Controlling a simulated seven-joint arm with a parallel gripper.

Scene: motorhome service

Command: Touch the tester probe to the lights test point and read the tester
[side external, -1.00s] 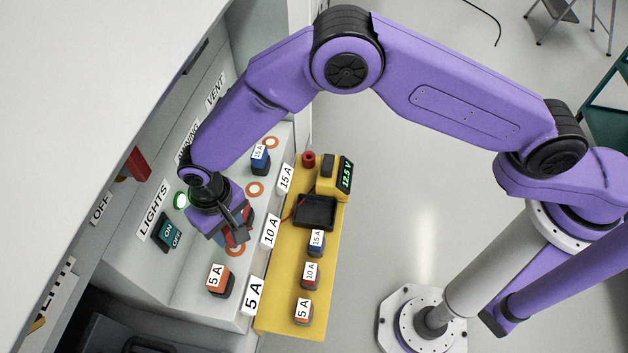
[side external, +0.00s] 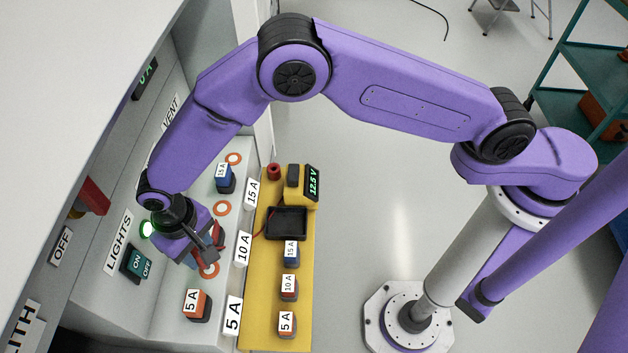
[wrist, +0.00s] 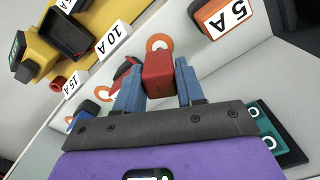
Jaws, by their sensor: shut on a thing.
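My gripper (wrist: 158,85) is shut on the red tester probe (wrist: 158,75), held between its blue fingers. The probe hides its own tip; an orange test ring (wrist: 159,42) shows just beyond it in the wrist view, and I cannot tell whether they touch. In the side view, an orange ring (side external: 208,270) lies just below my gripper (side external: 208,252), by the LIGHTS label (side external: 119,242). The yellow tester (side external: 301,186) stands on the yellow tray and its display (side external: 313,180) reads 12.5 V.
An orange 5 A fuse (side external: 196,304) and a blue 15 A fuse (side external: 225,178) sit on the grey panel. Several spare fuses stand on the yellow tray (side external: 265,315) beside a black bin (side external: 287,222). An ON/OFF switch (side external: 137,262) is close to my gripper.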

